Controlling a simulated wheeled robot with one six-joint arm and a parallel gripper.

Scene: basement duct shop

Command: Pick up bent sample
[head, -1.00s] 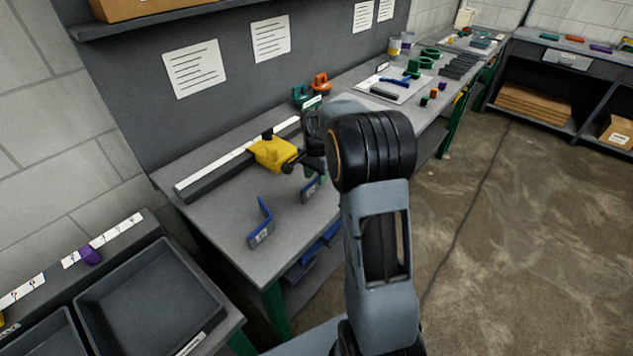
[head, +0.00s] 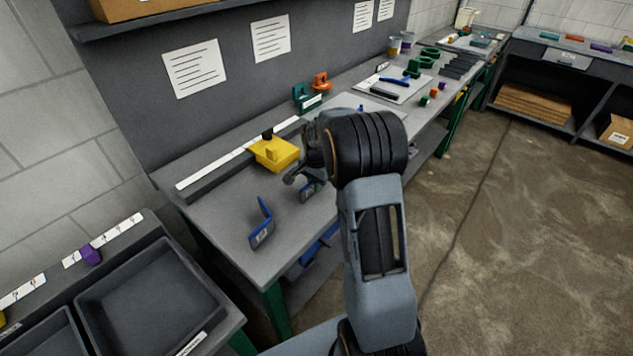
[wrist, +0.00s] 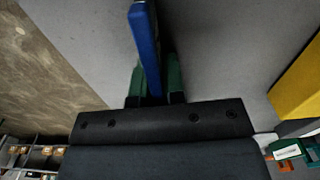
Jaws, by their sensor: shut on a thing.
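A blue bent sample (wrist: 145,40) stands edge-on between the two green fingers of my gripper (wrist: 155,78) in the wrist view. The gripper is shut on it.
Orange (head: 321,82) and teal clamps stand at the back. Dark trays (head: 150,300) are at lower left.

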